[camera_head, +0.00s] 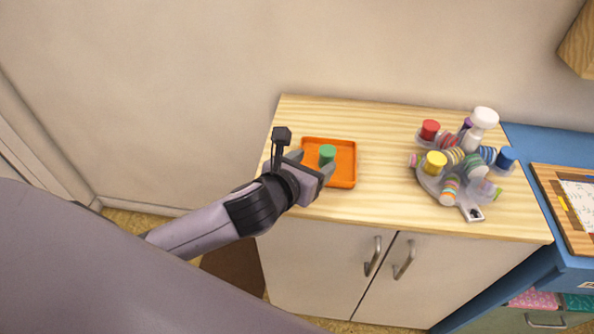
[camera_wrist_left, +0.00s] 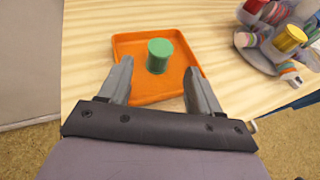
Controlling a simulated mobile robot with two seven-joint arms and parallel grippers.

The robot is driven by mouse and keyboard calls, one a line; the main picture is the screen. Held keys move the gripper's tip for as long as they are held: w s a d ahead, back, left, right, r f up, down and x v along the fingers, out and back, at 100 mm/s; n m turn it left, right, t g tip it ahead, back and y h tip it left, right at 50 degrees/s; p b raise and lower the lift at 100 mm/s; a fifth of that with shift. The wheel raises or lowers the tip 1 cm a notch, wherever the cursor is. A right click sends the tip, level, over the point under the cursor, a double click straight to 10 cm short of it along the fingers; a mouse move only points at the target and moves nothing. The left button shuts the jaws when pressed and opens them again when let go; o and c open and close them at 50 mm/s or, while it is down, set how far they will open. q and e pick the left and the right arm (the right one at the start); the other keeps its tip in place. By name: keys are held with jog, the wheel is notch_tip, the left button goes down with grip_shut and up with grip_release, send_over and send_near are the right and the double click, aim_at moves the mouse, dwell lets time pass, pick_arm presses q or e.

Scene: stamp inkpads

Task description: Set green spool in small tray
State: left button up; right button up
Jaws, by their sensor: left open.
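The green spool (camera_head: 327,153) stands upright in the small orange tray (camera_head: 343,178) on the wooden counter. It also shows in the left wrist view (camera_wrist_left: 159,56), resting on the floor of the tray (camera_wrist_left: 150,93). My left gripper (camera_head: 313,165) is open and empty at the near left side of the tray. In the left wrist view its two fingers (camera_wrist_left: 160,80) are spread wide, with the spool just beyond and between them, not touched by either. My right gripper is not in view.
To the right on the counter (camera_head: 385,140), a grey holder (camera_head: 430,184) carries several striped rolls, a red spool (camera_head: 430,129), a yellow spool (camera_head: 434,162) and a blue spool (camera_head: 506,157). A white bottle (camera_head: 484,119) stands behind. The counter between tray and holder is clear.

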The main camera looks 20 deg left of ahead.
pick_arm(q)
jog(key=v, duration=0.6)
jog(key=shift+s+r, duration=0.1)
jog(key=shift+s, duration=0.1)
jog(key=shift+s+a+f+n, duration=0.1)
jog(key=shift+s+f+n, duration=0.1)
jog(key=shift+n, duration=0.4)
jog(key=shift+s+a+f+n, duration=0.1)
jog(key=shift+s+f+n, duration=0.1)
jog(key=shift+n, duration=0.4)
jog(key=s+a+f+n+g, duration=0.2)
jog(key=s+f+n+g, duration=0.3)
jog(key=n, duration=0.6)
jog(key=s+a+f+n+g+y, duration=0.1)
jog(key=s+a+f+n+g, duration=0.1)
jog(key=s+n, duration=0.7)
jog(key=s+a+f+n+g, duration=0.25)
jog(key=s+f+n, duration=0.2)
jog(key=n, duration=0.85)
jog(key=w+d+f+t+h+p, duration=0.1)
jog(key=w+d+f+t+p, duration=0.2)
jog(key=w+f+t, duration=0.3)
jog(key=shift+w+d+m+t+h, duration=0.3)
jog(key=shift+d+t+h, duration=0.05)
jog(key=shift+h, duration=0.05)
